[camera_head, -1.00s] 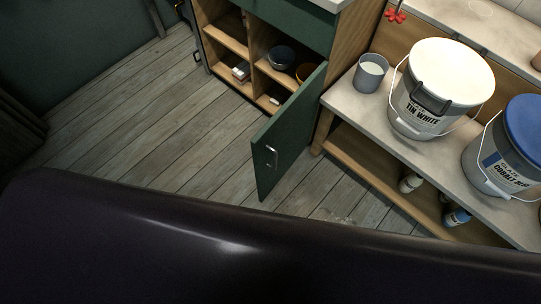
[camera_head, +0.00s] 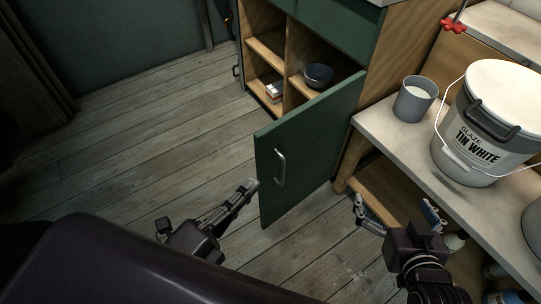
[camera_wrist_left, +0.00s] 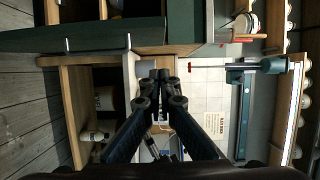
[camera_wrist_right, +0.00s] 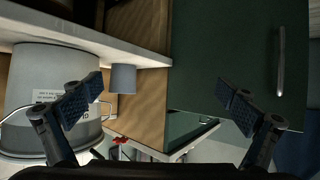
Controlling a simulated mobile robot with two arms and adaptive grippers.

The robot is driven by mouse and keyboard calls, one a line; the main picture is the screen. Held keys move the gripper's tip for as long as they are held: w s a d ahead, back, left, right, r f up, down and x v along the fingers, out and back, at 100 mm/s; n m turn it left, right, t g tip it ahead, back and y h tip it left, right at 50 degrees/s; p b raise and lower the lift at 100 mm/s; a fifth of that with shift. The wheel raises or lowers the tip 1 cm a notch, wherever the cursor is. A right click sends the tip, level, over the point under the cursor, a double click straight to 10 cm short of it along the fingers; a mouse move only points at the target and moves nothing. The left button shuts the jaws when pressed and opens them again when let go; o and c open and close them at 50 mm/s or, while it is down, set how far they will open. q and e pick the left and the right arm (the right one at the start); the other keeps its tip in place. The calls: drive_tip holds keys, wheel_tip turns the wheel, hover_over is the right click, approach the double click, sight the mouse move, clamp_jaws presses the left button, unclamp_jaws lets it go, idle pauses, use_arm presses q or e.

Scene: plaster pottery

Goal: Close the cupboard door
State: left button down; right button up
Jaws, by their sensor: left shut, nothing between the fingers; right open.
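The green cupboard door (camera_head: 312,150) stands swung out from the wooden cupboard (camera_head: 289,55), leaving its shelves exposed. A metal handle (camera_head: 280,168) is on the door's face near its free edge. My left gripper (camera_head: 250,188) is shut and empty, close to the door's lower free edge in the head view; I cannot tell if it touches. My right gripper (camera_head: 396,208) is open and empty, right of the door by the bench. In the right wrist view the door (camera_wrist_right: 235,60) and its handle (camera_wrist_right: 280,62) fill the right side. The left wrist view shows green panelling (camera_wrist_left: 90,36).
A bench (camera_head: 385,133) at the right bears a grey cup (camera_head: 415,98) and a tin white bucket (camera_head: 480,135). A dark bowl (camera_head: 319,75) sits on a cupboard shelf. The plank floor (camera_head: 150,140) left of the door is clear.

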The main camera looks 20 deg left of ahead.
sight(266, 144)
use_arm(q)
drive_tip(key=shift+w+a+r+p, duration=0.1)
drive_tip(key=shift+w+p, duration=1.15)
drive_tip(key=shift+w, duration=1.65)
drive_tip(key=shift+w+r+p, duration=0.1)
drive_tip(key=shift+w+p, duration=1.15)
drive_tip(key=shift+w, duration=1.65)
use_arm(e)
drive_tip(key=s+d+f+g+h, duration=0.1)
drive_tip(key=s+f+g, duration=0.3)
drive_tip(key=s, duration=0.4)
drive_tip(key=s+d+f+g+h, duration=0.1)
drive_tip(key=s+d+f+g, duration=0.2)
drive_tip(key=s, duration=0.5)
drive_tip(key=shift+d+f+g, duration=0.4)
drive_tip(key=shift+d+g, duration=0.35)
drive_tip(key=shift+g, duration=0.15)
